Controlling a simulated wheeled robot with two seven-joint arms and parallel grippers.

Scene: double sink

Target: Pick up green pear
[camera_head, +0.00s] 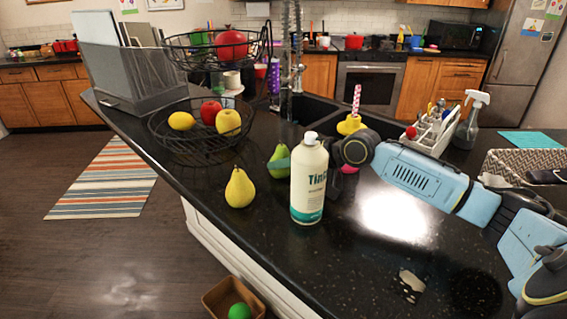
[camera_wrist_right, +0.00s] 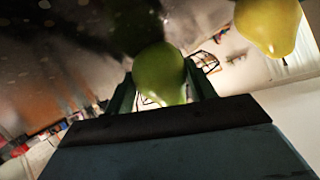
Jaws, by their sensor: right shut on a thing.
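The green pear (camera_head: 279,154) is behind and left of a white and teal bottle (camera_head: 309,185) in the head view. My right gripper (camera_head: 284,163) reaches in from the right behind that bottle, which hides most of its jaws. In the right wrist view the green pear (camera_wrist_right: 160,72) sits between the two fingers of my right gripper (camera_wrist_right: 161,88), which is shut on it. I cannot tell whether the pear touches the counter. My left gripper is not in view.
A yellow pear (camera_head: 240,189) stands on the dark counter in front. A wire fruit basket (camera_head: 160,147) is at the left, and a sink lies behind. A caddy (camera_head: 432,133) and spray bottle (camera_head: 470,120) stand at the right. The front right counter is mostly clear.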

